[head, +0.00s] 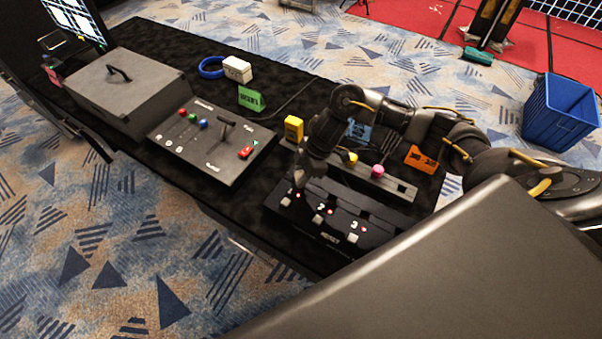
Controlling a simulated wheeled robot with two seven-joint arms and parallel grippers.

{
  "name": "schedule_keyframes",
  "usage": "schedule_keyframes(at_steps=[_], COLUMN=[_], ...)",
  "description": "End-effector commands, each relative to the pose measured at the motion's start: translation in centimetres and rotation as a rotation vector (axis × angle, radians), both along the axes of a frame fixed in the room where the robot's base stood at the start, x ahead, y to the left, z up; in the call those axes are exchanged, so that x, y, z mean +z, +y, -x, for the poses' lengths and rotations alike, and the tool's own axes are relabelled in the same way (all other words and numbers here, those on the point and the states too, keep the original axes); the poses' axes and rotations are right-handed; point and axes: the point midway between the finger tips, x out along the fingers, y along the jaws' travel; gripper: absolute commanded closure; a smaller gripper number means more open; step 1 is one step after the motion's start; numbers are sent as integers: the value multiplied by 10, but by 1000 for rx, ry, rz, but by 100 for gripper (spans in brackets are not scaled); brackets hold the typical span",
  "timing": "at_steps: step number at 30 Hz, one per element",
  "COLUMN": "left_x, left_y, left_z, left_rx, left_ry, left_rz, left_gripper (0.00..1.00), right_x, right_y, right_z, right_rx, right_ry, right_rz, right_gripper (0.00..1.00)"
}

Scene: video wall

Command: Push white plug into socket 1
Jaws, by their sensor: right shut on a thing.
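My right gripper (299,181) points down at that left end, low over or touching the panel. It is shut on the white plug, which the fingers hide; I cannot tell how deep the plug sits. A yellow plug (351,157) and a pink plug (377,171) stand in the dark rack (401,189) behind the panel. My left gripper is out of view.
A control board (212,146) with a lever and a grey lidded box (123,88) are to the left. A yellow block (293,129), green card (251,99), white box (237,69), blue ring (211,67) and orange sign (421,159) stand behind. A blue bin (558,113) is on the floor.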

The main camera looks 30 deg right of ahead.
Motion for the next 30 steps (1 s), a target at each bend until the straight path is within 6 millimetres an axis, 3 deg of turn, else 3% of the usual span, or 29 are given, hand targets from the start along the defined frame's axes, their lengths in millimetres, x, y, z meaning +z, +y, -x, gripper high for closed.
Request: schedule_keyframes(at_steps=[9, 10, 15, 21, 27, 30], left_x=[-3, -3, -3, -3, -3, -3], left_y=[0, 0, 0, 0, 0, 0], left_z=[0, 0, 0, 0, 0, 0], left_rx=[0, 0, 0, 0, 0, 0], left_ry=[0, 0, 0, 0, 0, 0], left_rz=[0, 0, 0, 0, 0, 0], left_gripper=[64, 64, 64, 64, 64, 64], right_x=[-7, -6, -6, -6, -6, -6], right_y=[0, 0, 0, 0, 0, 0], right_z=[0, 0, 0, 0, 0, 0], right_rx=[0, 0, 0, 0, 0, 0], right_ry=[0, -1, 0, 0, 0, 0], right_rz=[0, 0, 0, 0, 0, 0], right_gripper=[93, 67, 45, 44, 20, 20])
